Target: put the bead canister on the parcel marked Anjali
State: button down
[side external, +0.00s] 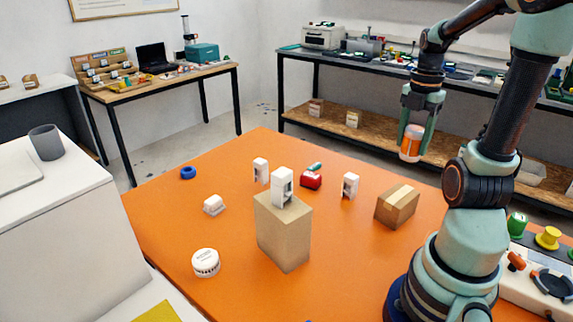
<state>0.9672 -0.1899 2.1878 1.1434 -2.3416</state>
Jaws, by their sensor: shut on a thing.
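My gripper (417,128) is at the upper right, above the far right side of the orange table. It is shut on an orange canister with white ends (411,145), held upright well above the table; this looks like the bead canister. A tall cardboard parcel (284,238) stands near the middle of the table with a white bracket-like part (282,187) on top. A lower cardboard parcel (397,207) with a pale tape strip sits to its right, below and left of my gripper, its top bare. I cannot read a name on either parcel.
The orange table (160,225) also holds a white lidded tub (205,263), a white block (214,205), a blue ring (188,173), a red object (311,180) and two white brackets (260,170). A button panel (545,275) is at the right edge.

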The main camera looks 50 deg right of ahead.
notch_tip(320, 180, down, 11)
jog(key=shift+r, duration=0.15)
dwell(0.5)
jog(key=shift+c, duration=1)
grip_release()
